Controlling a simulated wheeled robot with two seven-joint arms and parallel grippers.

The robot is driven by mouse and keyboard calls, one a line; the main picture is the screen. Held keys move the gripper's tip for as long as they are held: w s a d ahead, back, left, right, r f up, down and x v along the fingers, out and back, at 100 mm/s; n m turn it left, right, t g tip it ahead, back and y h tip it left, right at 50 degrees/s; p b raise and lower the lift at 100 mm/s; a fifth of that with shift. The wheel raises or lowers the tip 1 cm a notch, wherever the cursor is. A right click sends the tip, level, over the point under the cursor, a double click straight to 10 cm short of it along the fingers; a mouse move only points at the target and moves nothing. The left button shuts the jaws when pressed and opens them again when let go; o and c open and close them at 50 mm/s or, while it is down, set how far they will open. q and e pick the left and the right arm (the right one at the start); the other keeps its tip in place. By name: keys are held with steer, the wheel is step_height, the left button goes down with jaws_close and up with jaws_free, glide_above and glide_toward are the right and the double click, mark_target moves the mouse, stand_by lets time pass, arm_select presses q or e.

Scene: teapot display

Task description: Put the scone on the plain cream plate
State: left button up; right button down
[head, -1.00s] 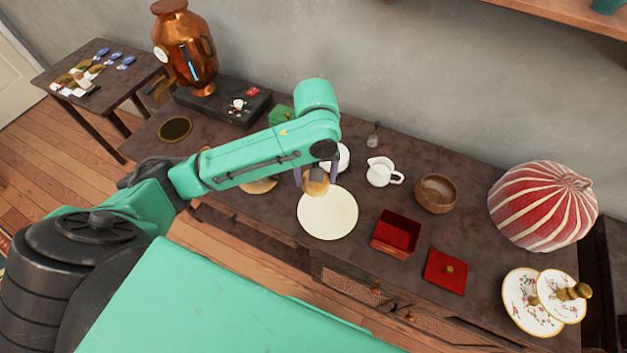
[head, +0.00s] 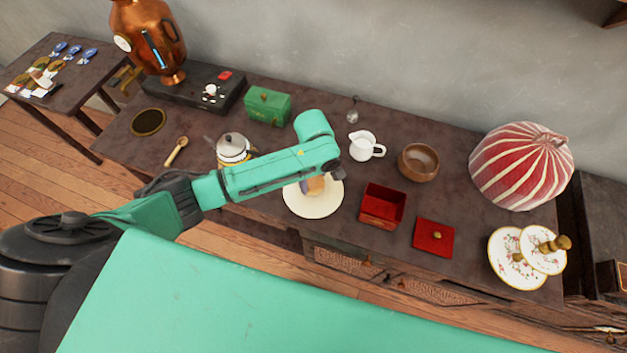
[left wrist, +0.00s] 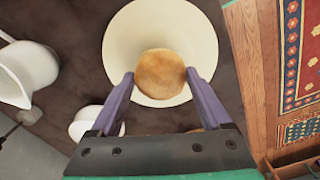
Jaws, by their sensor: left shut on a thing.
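The scone (head: 316,186) is round and golden brown. In the left wrist view the scone (left wrist: 160,75) is between the two purple fingertips of my left gripper (left wrist: 160,80), which is shut on it. The plain cream plate (head: 312,208) lies on the dark sideboard, and the scone is over it in both views. In the left wrist view the plate (left wrist: 117,48) shows all around the scone's far side. I cannot tell whether the scone touches the plate. My left forearm hides part of the gripper in the head view. My right gripper is not in view.
A white jug (head: 364,146), a wooden bowl (head: 418,162) and an open red box (head: 382,206) stand right of the plate. A teapot (head: 233,149) and a green box (head: 268,106) stand left and behind. A red striped cosy (head: 520,165) is far right.

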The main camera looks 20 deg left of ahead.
mark_target(314, 180)
arm_select(q)
steer(key=shift+f, duration=0.9)
steer(key=shift+f, duration=0.15)
steer(key=o, duration=1.2)
step_height(314, 180, up, 12)
steer(key=shift+r, duration=0.2)
